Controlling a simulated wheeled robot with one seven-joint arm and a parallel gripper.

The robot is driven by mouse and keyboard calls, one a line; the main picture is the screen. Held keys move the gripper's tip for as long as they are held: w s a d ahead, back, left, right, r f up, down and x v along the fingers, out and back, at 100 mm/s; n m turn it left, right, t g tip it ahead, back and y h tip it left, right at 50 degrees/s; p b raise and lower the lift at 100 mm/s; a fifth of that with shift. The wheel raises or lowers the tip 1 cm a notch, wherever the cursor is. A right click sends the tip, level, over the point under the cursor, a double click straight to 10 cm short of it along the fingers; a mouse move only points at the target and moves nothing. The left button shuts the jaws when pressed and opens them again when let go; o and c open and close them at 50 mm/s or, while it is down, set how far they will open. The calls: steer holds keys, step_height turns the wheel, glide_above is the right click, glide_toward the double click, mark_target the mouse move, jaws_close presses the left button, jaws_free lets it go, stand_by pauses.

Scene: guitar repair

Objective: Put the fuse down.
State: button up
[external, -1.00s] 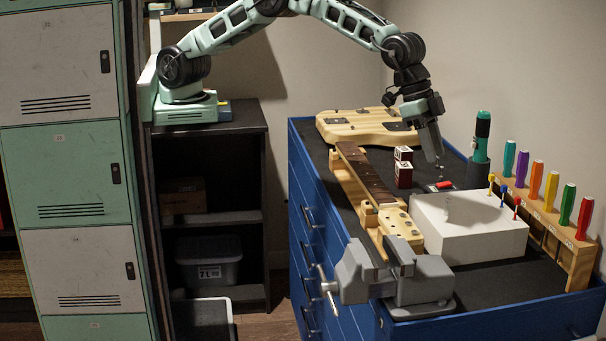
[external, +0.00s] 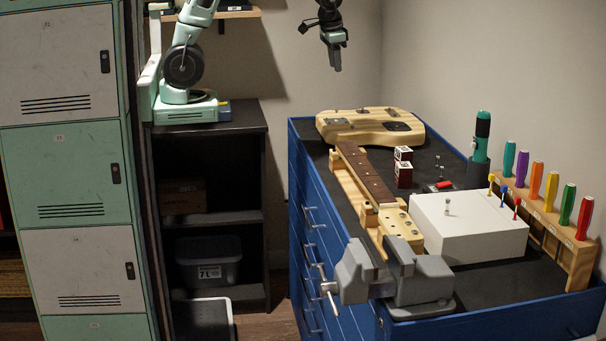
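My gripper (external: 336,66) hangs high above the back of the blue workbench, pointing down, well clear of everything on it. Its fingers are too small and dark to tell open from shut, and I see nothing held below them. A small pale cylinder (external: 447,206) stands upright on top of the white box (external: 470,238); it may be the fuse. A small thin upright piece (external: 439,168) also shows by a red block (external: 443,185) on the dark bench top; I cannot tell what it is.
A guitar body (external: 360,124) and neck (external: 366,175) lie along the bench's left side, beside two red-and-white boxes (external: 403,174). A grey vise (external: 405,272) is at the front. A teal tool (external: 482,137) and a rack of coloured handles (external: 552,188) line the right.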

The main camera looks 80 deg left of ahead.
steer(key=s+a+f+n+g, duration=0.1)
steer(key=s+a+n, duration=0.2)
steer(key=s, duration=1.1)
steer(key=s+a+f+n+h, duration=0.1)
steer(key=s+a, duration=0.4)
steer(key=s, duration=0.8)
steer(key=f+n, duration=0.1)
steer(key=n, duration=0.1)
steer(key=shift+s+a+n+g, duration=0.2)
steer(key=shift+s+n+g, duration=0.1)
steer(key=shift+s+g, duration=0.1)
steer(key=shift+o, duration=0.5)
steer(key=shift+w, duration=0.1)
